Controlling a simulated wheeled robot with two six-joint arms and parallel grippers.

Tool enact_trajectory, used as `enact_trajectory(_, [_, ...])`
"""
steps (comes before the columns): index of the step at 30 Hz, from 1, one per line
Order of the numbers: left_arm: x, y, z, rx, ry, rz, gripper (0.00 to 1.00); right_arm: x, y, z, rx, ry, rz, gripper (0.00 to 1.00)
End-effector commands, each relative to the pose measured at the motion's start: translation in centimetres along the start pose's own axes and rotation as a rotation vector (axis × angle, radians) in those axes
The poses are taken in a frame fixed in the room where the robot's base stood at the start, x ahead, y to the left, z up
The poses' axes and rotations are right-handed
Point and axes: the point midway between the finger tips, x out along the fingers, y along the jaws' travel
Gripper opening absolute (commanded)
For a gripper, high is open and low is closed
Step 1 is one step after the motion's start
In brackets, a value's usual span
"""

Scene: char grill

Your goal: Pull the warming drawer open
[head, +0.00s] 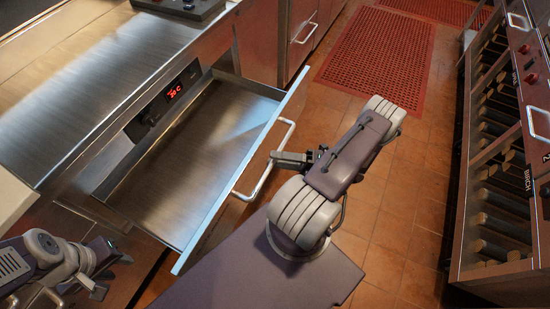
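The warming drawer (201,232) stands pulled far out of the steel counter, and its empty metal floor shows. Its pale bar handle (268,172) is on the outside of the drawer front. My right gripper (280,158) is right at the handle, with its dark fingertips overlapping the bar in the head view. Whether the fingers close around the bar cannot be made out. My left gripper (113,274) is at the lower left, near the drawer's near side, with its fingers apart and nothing between them.
A control panel with a red lit display (174,91) is on the counter front behind the drawer. A red perforated mat (378,60) lies on the tiled floor (385,215). A rack unit (500,175) with several wood pieces stands at the right. Open floor lies between.

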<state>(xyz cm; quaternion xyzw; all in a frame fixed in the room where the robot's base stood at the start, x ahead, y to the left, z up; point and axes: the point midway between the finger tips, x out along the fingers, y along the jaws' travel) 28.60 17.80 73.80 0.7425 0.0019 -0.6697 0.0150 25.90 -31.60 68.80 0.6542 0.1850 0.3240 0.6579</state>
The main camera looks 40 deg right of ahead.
Motion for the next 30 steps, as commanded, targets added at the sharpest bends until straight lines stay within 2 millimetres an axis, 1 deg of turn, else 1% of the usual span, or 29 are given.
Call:
enact_trajectory(6, [0.4,0.0,0.0,0.0,0.0,0.0,0.36,-4.9,-0.2,0.0,-0.004,-0.004,-0.003,0.38])
enact_trajectory(9, [0.6,0.0,0.1,0.0,0.0,0.0,0.36,-6.7,-0.2,0.0,-0.002,-0.003,-0.003,0.38])
enact_trajectory(12, [0.6,0.0,0.1,0.0,0.0,0.0,0.36,-7.8,-0.1,0.0,-0.001,-0.001,-0.002,0.38])
enact_trajectory(16, [0.6,0.0,0.1,0.0,0.0,0.0,0.36,-8.2,0.0,0.0,0.001,0.0,-0.001,0.38])
enact_trajectory(30, [0.6,0.0,0.1,0.0,0.0,0.0,0.36,-8.2,0.0,0.0,0.001,0.001,-0.001,0.38])
